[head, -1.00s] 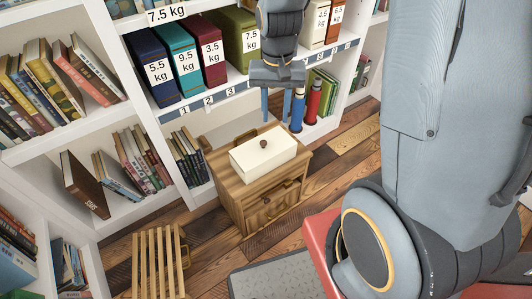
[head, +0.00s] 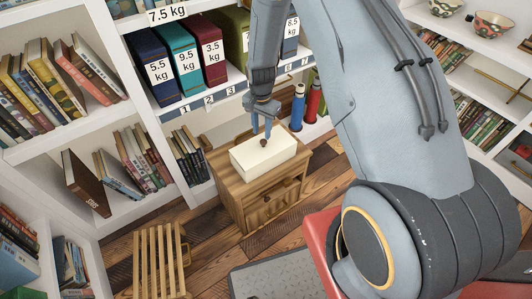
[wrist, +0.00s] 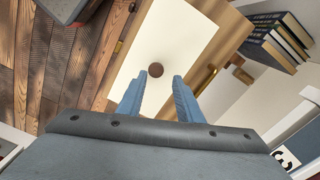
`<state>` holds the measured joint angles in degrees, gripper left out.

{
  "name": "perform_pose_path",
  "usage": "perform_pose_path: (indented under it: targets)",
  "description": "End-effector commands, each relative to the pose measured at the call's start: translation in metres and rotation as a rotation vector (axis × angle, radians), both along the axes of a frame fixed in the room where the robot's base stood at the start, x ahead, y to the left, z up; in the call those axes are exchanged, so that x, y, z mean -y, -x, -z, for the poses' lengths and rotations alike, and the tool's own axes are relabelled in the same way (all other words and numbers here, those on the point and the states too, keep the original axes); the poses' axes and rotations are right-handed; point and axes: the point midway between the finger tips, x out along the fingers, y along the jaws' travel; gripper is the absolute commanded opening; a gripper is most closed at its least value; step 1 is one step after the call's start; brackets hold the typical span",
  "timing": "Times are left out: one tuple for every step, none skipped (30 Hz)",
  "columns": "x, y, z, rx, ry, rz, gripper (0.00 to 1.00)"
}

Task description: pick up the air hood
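The air hood appears to be the white box (head: 250,160) with a small round brown knob (head: 263,143) on top. It sits on a small wooden cabinet (head: 231,193). In the wrist view, the white top (wrist: 180,35) and the brown knob (wrist: 155,69) are seen from above. My gripper (head: 262,135) points down over the box, its blue fingertips close to the knob. In the wrist view my gripper (wrist: 159,75) is open, with the knob showing in the gap near the fingertips. No contact with the knob can be made out.
Behind the cabinet stands a white bookcase with weight-labelled binders (head: 186,70) and books. Blue (head: 297,107) and red (head: 313,102) cylinders stand right of my gripper. A slatted wooden piece (head: 159,262) is at front left. Some plank floor is free around the cabinet.

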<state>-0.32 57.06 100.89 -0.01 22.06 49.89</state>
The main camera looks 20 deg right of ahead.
Motion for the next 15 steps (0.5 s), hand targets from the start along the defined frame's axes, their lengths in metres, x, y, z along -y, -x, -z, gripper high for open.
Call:
perform_pose_path:
  targets:
    - [0.0, 0.001, 0.004, -0.001, 0.0, 0.0, 0.33]
    - [0.001, 0.002, 0.006, -0.001, 0.0, 0.0, 0.33]
    - [0.001, 0.003, 0.01, -0.001, 0.0, 0.0, 0.33]
    - [0.002, 0.004, 0.013, -0.002, 0.001, 0.0, 0.33]
    - [0.002, 0.006, 0.017, -0.004, 0.0, 0.0, 0.33]
    - [0.003, 0.007, 0.022, -0.004, 0.0, 0.0, 0.33]
    - [0.003, 0.008, 0.026, -0.003, 0.0, 0.0, 0.33]
    - [0.004, 0.008, 0.03, -0.003, 0.0, 0.0, 0.33]
    - [0.004, 0.009, 0.035, -0.001, 0.0, 0.0, 0.33]
    - [0.004, 0.008, 0.039, -0.002, 0.001, 0.0, 0.33]
    - [0.004, 0.008, 0.043, -0.003, 0.0, 0.0, 0.33]
    - [0.004, 0.008, 0.046, -0.001, 0.0, -0.001, 0.33]
    - [0.004, 0.008, 0.048, 0.0, 0.0, -0.001, 0.33]
    - [0.004, 0.007, 0.05, 0.0, 0.0, -0.001, 0.33]
    - [0.004, 0.007, 0.052, 0.0, 0.0, -0.001, 0.33]
